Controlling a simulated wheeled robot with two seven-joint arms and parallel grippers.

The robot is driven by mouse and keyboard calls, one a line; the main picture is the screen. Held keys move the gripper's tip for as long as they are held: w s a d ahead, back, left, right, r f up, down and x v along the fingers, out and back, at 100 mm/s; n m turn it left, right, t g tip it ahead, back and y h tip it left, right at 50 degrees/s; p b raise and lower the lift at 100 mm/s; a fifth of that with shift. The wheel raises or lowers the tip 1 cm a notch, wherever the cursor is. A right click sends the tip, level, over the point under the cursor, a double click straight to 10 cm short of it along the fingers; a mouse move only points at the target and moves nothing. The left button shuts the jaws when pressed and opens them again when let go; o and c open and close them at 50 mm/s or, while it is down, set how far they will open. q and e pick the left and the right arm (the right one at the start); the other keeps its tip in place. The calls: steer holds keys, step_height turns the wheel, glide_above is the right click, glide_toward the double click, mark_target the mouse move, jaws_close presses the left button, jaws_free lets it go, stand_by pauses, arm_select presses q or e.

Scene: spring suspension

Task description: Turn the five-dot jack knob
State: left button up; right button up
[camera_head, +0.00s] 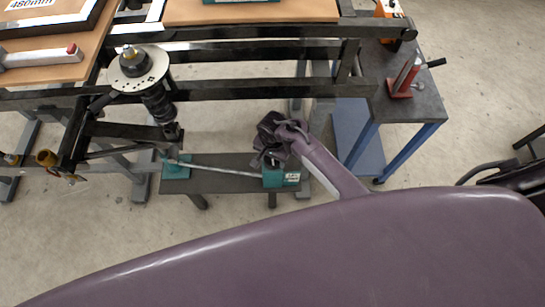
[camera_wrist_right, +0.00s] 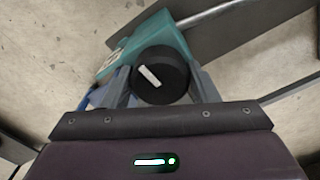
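A teal jack box (camera_head: 281,178) with a white label stands at the right end of the low dark bench. Its dots are too small to read. My right gripper (camera_head: 271,158) is over this box and hides most of its top. In the right wrist view, the black round knob (camera_wrist_right: 161,75) with a white bar mark sits on the teal box (camera_wrist_right: 150,38). The fingers of my right gripper (camera_wrist_right: 160,88) lie on both sides of the knob, very close; I cannot tell whether they press on it. A second teal jack (camera_head: 176,168) stands at the bench's left end. My left gripper is not in view.
A thin rod (camera_head: 225,171) runs between the two jacks above the bench (camera_head: 222,184). A black spring strut (camera_head: 158,103) with a round plate stands in the frame at left. A blue-legged cart (camera_head: 415,106) stands at right.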

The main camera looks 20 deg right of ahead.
steer(key=c, duration=0.5)
steer(key=shift+n, duration=0.3)
